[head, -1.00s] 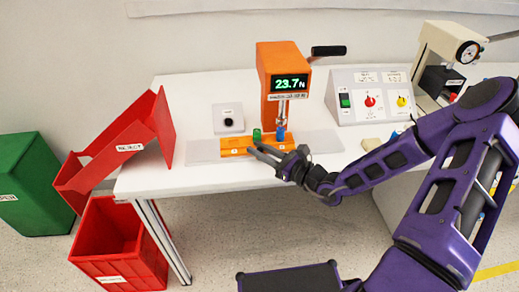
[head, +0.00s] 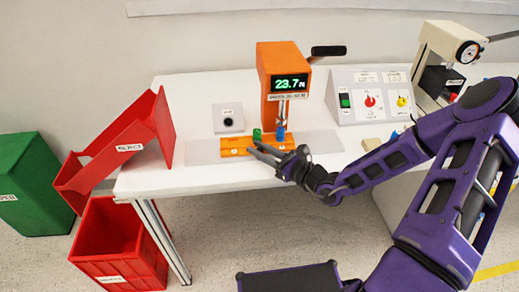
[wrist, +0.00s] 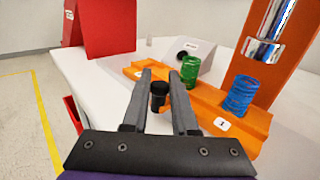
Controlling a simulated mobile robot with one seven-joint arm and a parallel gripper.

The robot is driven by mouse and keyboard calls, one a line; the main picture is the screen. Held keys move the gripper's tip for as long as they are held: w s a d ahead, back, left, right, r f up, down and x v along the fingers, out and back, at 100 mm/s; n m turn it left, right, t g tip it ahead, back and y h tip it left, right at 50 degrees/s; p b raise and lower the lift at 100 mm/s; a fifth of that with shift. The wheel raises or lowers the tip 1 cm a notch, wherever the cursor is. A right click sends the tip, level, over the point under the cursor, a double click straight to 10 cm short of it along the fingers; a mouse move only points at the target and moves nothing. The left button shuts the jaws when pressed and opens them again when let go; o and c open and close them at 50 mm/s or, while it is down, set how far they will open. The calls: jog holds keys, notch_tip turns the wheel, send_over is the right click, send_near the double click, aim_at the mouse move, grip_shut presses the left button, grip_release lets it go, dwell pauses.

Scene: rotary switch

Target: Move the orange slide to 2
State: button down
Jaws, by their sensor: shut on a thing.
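The orange slide (head: 236,144) lies on a pale grey plate under the orange press (head: 280,60); it also shows in the wrist view (wrist: 205,105). A label 1 is on its right front in the wrist view; a label farther left is too small to read. A green cylinder (wrist: 190,72) and a blue cylinder (wrist: 239,95) stand upright at the slide, the blue one below the press ram. My gripper (head: 254,149) is at the slide's front. In the wrist view its fingers (wrist: 160,72) are shut on a black knob (wrist: 159,97).
The press display reads 23.7 N. A grey box with a black button (head: 228,119) stands behind left. A red reject chute (head: 125,148) is at the table's left edge, above a red bin (head: 115,250). A switch panel (head: 368,100) stands right. The table's (head: 200,90) back left is clear.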

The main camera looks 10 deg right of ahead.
aim_at(284, 148)
jog(key=d+p, duration=0.2)
jog(key=d, duration=0.4)
jog(key=shift+d, duration=0.5)
jog(key=c, duration=1)
grip_release()
jog(key=p+v, duration=0.1)
jog(key=v, duration=1.6)
jog(key=shift+s+d+r, duration=0.1)
jog(key=shift+s+d, duration=0.05)
jog(key=shift+s, duration=0.1)
